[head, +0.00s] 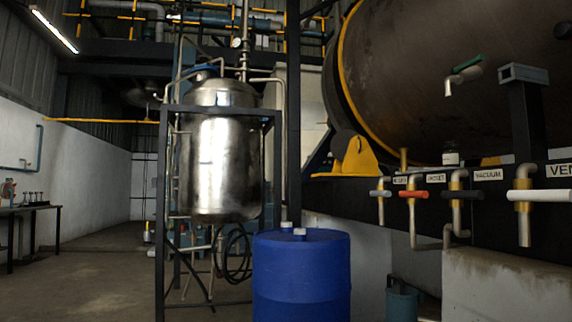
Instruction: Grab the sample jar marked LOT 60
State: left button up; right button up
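A small jar (451,158) with a pale label and dark cap area stands on the dark ledge below the large tank, above the row of valves. The print on it is too small to read, so I cannot tell whether it is marked LOT 60. Two small whitish pieces, one farther back (286,226) and one nearer (299,232), sit on top of the blue drum (302,280). I cannot tell whether they are caps or jars. Neither of my grippers is in view.
Valves with grey, red, black and white handles (525,197) stick out below the ledge (480,187). A steel vessel (220,150) stands in a dark frame at centre left. A concrete block (505,285) is at lower right. Floor (100,275) at left is open; a table (32,208) stands far left.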

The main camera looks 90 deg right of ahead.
aim_at(452, 156)
jog(key=z, duration=3.8)
jog(key=i+j+u, duration=0.15)
jog(key=i+j, duration=0.1)
